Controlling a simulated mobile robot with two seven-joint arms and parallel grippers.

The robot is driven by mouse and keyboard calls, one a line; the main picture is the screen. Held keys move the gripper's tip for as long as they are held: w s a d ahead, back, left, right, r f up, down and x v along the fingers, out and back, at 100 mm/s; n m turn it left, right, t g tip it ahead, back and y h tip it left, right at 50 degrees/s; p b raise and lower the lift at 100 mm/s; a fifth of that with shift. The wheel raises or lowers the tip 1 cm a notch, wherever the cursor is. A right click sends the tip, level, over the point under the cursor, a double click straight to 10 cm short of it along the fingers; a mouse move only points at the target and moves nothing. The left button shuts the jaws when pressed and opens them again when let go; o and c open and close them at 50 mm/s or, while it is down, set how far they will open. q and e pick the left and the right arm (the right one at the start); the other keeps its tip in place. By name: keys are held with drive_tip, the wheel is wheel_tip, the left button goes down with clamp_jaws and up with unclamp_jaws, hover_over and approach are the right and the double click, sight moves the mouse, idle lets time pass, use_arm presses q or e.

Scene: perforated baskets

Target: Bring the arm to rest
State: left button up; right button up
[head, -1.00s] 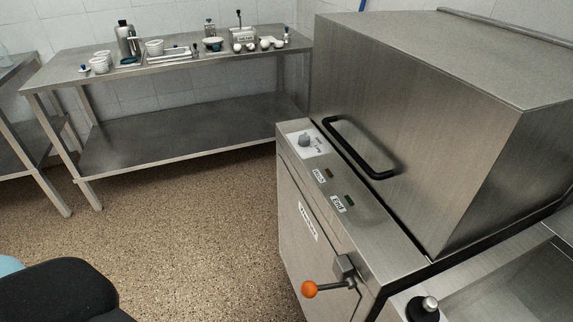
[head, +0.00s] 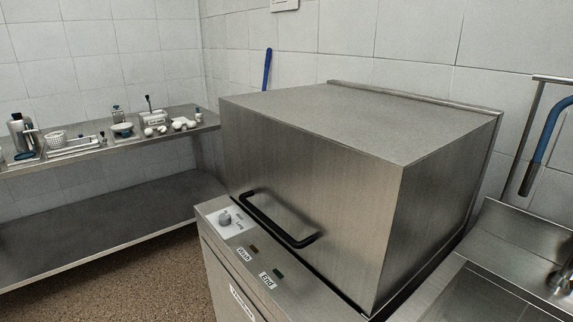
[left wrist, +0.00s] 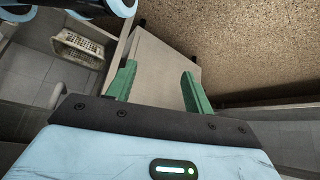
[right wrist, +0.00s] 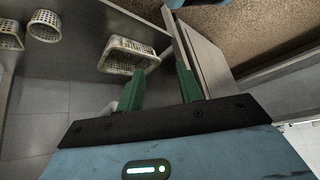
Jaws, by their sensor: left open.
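Neither of my arms shows in the head view. In the left wrist view my left gripper (left wrist: 158,80) has its two green fingers apart with nothing between them, so it is open and empty. In the right wrist view my right gripper (right wrist: 163,80) also has its green fingers apart, and it holds nothing that I can see. A cream perforated basket (right wrist: 127,57) lies beyond the right fingers, apart from them as far as I can tell. A perforated basket (left wrist: 78,48) also shows at the upper left of the left wrist view.
A steel hood machine (head: 315,190) with a black handle (head: 278,220) fills the middle of the head view. A steel table (head: 90,150) with small wares stands left. A sink (head: 510,270) is at right. More baskets (right wrist: 45,25) show in the right wrist view.

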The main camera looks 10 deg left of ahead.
use_arm(q)
drive_tip(key=w+d+r+t+p, duration=0.1)
drive_tip(key=w+r+p, duration=0.2)
drive_tip(key=r+p, duration=0.2)
drive_tip(key=w+r+n+t+p, duration=0.1)
drive_tip(key=w+r+p, duration=0.2)
drive_tip(key=r+p, duration=0.3)
drive_tip(key=shift+w+d+r+t, duration=0.3)
drive_tip(key=shift+d+r, duration=0.1)
drive_tip(key=shift+r, duration=0.4)
use_arm(e)
drive_tip(key=w+r+t, duration=0.2)
drive_tip(key=w+r, duration=0.3)
drive_tip(key=r, duration=0.7)
drive_tip(key=shift+w+d, duration=0.35)
drive_tip(key=shift+d, duration=0.1)
drive_tip(key=shift+w+a+r, duration=0.15)
drive_tip(key=shift+r, duration=0.1)
